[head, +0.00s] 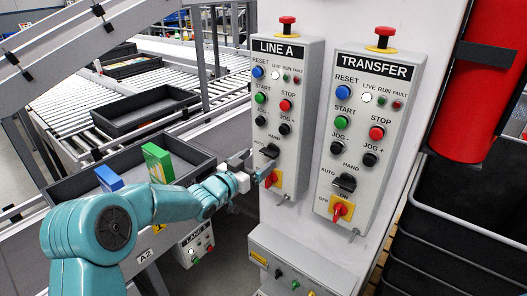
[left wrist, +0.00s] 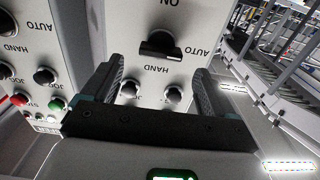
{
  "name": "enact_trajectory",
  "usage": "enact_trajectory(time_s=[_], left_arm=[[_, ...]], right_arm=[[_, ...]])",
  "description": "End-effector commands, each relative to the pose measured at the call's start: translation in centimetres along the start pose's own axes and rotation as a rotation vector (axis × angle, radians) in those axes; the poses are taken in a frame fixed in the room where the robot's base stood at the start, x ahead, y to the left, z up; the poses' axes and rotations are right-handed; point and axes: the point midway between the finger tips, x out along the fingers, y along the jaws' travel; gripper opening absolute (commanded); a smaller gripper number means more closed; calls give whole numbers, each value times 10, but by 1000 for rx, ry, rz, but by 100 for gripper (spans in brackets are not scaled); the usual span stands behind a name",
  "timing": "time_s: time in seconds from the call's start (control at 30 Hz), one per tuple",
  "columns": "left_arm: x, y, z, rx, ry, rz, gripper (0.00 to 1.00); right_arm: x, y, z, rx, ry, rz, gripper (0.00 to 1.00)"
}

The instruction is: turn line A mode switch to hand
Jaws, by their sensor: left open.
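The line A mode switch (head: 269,151) is a black selector knob on the grey LINE A panel (head: 295,110), between AUTO on its left and HAND above. In the left wrist view, which is upside down, the knob (left wrist: 160,46) lies crosswise, with a white mark at its AUTO end. My left gripper (head: 253,168) is open at the lower left of this panel, near the switch and partly over the panel's edge. In the wrist view its two fingers (left wrist: 158,78) stand apart, with the knob just beyond their tips. I see no contact. My right gripper is not in view.
The similar TRANSFER panel (head: 370,130) is close on the right with its own black switch (head: 346,183). A red and yellow ON/OFF switch (head: 273,176) sits below the line A mode switch. Red emergency buttons (head: 287,23) top the panels. Trays and rollers lie left.

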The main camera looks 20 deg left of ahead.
Motion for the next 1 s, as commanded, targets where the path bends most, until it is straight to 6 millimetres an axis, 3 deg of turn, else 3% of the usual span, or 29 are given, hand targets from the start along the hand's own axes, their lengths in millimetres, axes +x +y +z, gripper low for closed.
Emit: enact_trajectory(time_s=[0.2, 0.57, 0.6, 0.77, 1.0], left_arm=[[32, 1, 0, -1, -1, 1, 87], [39, 0, 1, -1, -1, 0, 87], [39, 0, 1, -1, -1, 0, 84], [38, 0, 1, -1, -1, 0, 32], [38, 0, 2, 10, 0, 0, 31]], right_arm=[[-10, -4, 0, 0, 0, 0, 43], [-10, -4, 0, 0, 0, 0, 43], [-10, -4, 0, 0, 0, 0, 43], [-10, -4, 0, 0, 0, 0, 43], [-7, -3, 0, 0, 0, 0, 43]])
